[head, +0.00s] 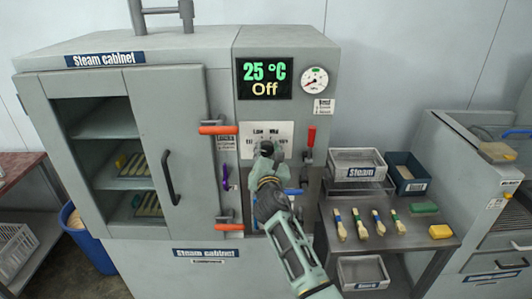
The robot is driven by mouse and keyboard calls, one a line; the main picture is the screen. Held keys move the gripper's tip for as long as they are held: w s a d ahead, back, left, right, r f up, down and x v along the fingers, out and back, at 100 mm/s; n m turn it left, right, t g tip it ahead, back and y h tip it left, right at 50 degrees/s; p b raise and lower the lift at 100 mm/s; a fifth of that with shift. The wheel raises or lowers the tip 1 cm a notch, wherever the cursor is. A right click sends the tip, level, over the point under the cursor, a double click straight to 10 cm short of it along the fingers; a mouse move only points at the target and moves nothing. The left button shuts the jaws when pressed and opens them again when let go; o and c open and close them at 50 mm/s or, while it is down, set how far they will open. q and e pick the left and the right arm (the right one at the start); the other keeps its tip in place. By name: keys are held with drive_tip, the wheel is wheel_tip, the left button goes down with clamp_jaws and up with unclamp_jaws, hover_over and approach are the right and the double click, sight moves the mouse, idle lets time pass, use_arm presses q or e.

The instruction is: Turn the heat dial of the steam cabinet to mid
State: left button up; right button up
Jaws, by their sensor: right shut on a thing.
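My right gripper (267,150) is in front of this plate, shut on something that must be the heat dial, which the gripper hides. My left gripper is not in view.
Orange-red handles (219,130) sit left of the panel, and a red lever (310,140) right of it. A blue bin (88,240) stands at the left.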

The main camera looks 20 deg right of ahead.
drive_tip(key=shift+a+r, duration=0.1)
drive_tip(key=m+b, duration=0.3)
drive_tip(key=m, duration=0.1)
drive_tip(key=shift+m+t, duration=0.3)
drive_tip(key=m+b, duration=0.4)
drive_tip(key=m, duration=0.1)
drive_tip(key=shift+r+m, duration=0.15)
drive_tip(key=shift+m, duration=0.15)
drive_tip(key=m+b, duration=0.1)
drive_tip(key=m, duration=0.1)
drive_tip(key=m+b, duration=0.1)
drive_tip(key=m, duration=0.1)
drive_tip(key=m+b, duration=0.1)
drive_tip(key=shift+d+r+m+b, duration=0.1)
drive_tip(key=shift+d+m+b, duration=0.15)
drive_tip(key=shift+m+b, duration=0.15)
drive_tip(key=shift+s+d+r+m+h+b, duration=0.1)
drive_tip(key=shift+m+h+b, duration=0.1)
drive_tip(key=shift+m+b, duration=0.6)
drive_tip(key=shift+d+m+h+b, duration=0.1)
drive_tip(key=shift+m+h+b, duration=0.2)
drive_tip(key=shift+m, duration=0.9)
drive_tip(key=o, duration=1)
drive_tip(key=shift+o, duration=0.3)
